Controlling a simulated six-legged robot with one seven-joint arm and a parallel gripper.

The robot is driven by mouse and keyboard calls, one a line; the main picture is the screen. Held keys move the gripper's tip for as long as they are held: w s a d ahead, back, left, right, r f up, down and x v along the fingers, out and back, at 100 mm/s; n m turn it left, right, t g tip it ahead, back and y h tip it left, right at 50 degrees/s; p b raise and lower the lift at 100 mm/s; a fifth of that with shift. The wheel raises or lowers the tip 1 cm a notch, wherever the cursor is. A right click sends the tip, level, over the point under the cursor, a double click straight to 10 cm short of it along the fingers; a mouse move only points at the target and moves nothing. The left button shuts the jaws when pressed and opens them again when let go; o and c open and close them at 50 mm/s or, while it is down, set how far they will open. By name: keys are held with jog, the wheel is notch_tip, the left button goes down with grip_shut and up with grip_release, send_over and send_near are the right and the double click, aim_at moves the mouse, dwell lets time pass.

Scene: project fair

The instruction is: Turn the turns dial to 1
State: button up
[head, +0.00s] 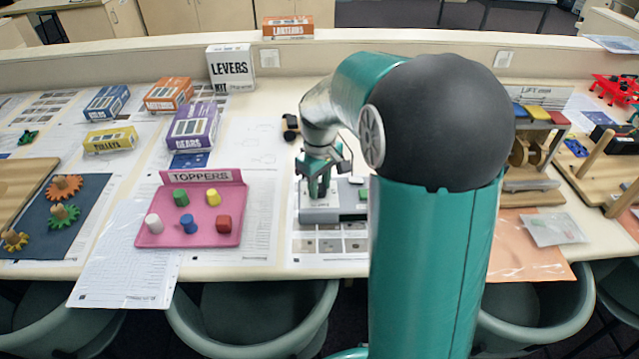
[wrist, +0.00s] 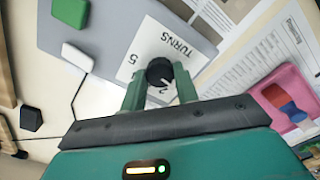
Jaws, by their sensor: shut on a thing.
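The turns dial is a round black knob (wrist: 158,70) on a white plate marked TURNS (wrist: 172,42), on a grey base. A 5 shows left of the knob, and what looks like a 2 shows just below it, between the fingers. A short light mark shows on the knob's lower right edge; I cannot tell exactly which number it points to. My gripper (wrist: 159,88) has its two green fingers on either side of the knob, shut on it. In the head view my gripper (head: 319,187) reaches down onto the grey device (head: 350,205), and the knob is hidden.
The pink TOPPERS tray (head: 152,226) with several coloured pegs is left of the device. Boxes, including the white LEVERS kit (head: 231,68), stand behind. On the device, a green block (wrist: 70,12) and white block (wrist: 77,57) sit left of the plate. Wooden stands (head: 533,185) are at right.

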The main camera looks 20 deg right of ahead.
aim_at(319, 190)
jog(key=shift+w+r, duration=0.1)
jog(key=o, duration=1)
jog(key=shift+c, duration=0.2)
notch_tip(319, 190, up, 14)
jog(key=s+a+m+t, duration=0.2)
jog(key=s+a, duration=0.3)
jog(key=s, duration=0.5)
jog(key=s+a+f+m+t, duration=0.1)
jog(key=s+a, duration=0.4)
jog(key=s, duration=0.5)
jog(key=m+t, duration=0.1)
jog(key=t, duration=0.1)
jog(key=shift+s+m+t, duration=0.25)
jog(key=shift+m+t, duration=0.05)
